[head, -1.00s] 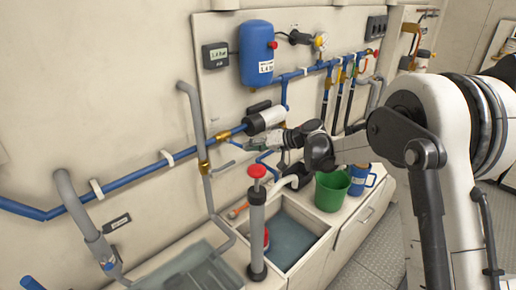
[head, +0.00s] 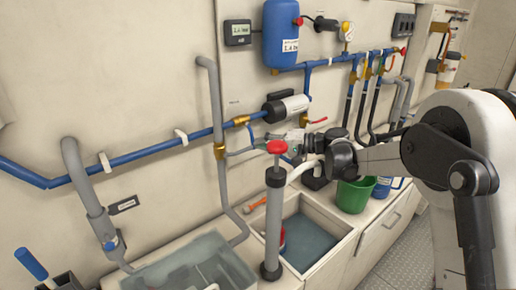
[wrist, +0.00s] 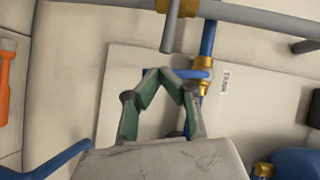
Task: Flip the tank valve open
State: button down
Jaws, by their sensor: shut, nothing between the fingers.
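The tank valve (wrist: 204,88) is a brass body on the blue pipe, beside a small TANK label (wrist: 224,81). Its blue lever (wrist: 196,74) stands across the pipe in the wrist view. In the head view the brass valve (head: 241,120) sits left of a black-and-white cylinder. My gripper (wrist: 172,76) is shut and empty, its fingertips close to the lever and overlapping it in the wrist view. Whether they touch it I cannot tell. In the head view my gripper (head: 264,143) is just below and right of the valve, partly behind the red-knobbed hand pump.
The hand pump (head: 273,215) stands upright in front of my gripper. A brass tee (head: 220,151) on the grey riser is near the valve. A sink (head: 342,226), a green bucket (head: 354,195) and a clear bin (head: 190,268) are below. A blue tank (head: 290,45) hangs above.

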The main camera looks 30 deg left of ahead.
notch_tip(320, 180, up, 10)
dwell(0.7)
dwell(0.4)
jog(key=s+d+m+t+h, duration=0.1)
jog(key=s+d+t+h, duration=0.4)
jog(key=d, duration=0.9)
jog(key=s+d+m+t+h, duration=0.15)
jog(key=s+d, duration=0.55)
jog(key=d, duration=0.7)
jog(key=s+d+f+m+t+h, duration=0.1)
jog(key=s+d+f+h, duration=0.3)
jog(key=s+d, duration=0.5)
jog(key=s+d+f+m+t+h, duration=0.1)
jog(key=s+d+f+h, duration=0.4)
jog(key=s+d, duration=0.5)
jog(key=d+f+t, duration=0.1)
jog(key=d, duration=0.5)
jog(key=shift+s+d, duration=0.25)
jog(key=shift+s, duration=0.05)
